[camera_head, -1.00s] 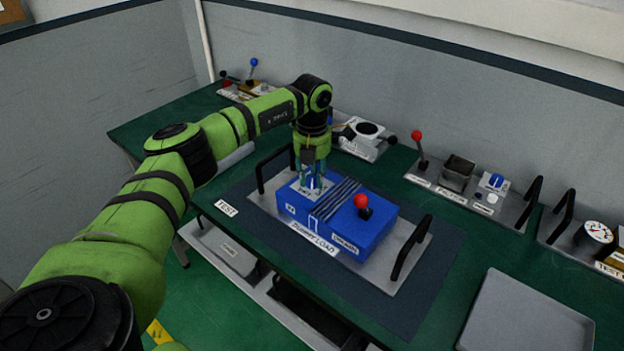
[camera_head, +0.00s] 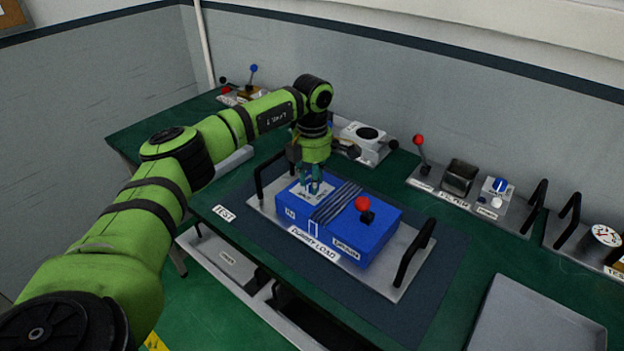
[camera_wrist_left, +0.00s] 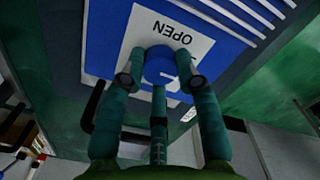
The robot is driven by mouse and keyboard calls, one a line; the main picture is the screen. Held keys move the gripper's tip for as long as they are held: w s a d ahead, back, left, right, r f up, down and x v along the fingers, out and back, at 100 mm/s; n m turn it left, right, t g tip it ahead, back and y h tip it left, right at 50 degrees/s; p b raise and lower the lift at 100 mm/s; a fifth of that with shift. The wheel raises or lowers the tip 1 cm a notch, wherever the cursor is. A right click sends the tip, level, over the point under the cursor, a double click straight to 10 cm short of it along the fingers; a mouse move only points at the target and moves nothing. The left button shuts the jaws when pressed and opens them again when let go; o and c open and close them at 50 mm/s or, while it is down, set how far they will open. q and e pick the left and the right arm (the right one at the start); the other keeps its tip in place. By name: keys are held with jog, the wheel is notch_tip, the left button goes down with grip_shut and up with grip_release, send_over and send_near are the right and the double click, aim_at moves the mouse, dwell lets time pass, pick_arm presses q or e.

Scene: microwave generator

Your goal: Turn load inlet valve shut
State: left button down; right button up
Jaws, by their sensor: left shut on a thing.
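The blue dummy load box (camera_head: 378,238) sits on a grey plate with black handles. Its load inlet valve is a round blue knob (camera_wrist_left: 160,66) with a white mark, on a white label plate (camera_wrist_left: 193,42) reading OPEN, seen upside down in the left wrist view. My left gripper (camera_head: 312,187) points down at the left part of the box top. In the left wrist view its fingers (camera_wrist_left: 160,82) are closed around the knob, touching its sides. The fingers hide part of the knob and label. My right gripper is not in view.
A red-knobbed lever (camera_head: 364,205) stands on the box, right of my gripper. Black handles (camera_head: 414,252) rise at both plate ends. Behind are a white unit (camera_head: 362,137) and a filter panel (camera_head: 470,205). An empty grey tray (camera_head: 535,318) lies front right.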

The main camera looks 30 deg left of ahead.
pick_arm(q)
jog(key=shift+d+f, duration=0.1)
dwell(0.4)
jog(key=c, duration=0.9)
grip_release()
notch_tip(320, 180, up, 12)
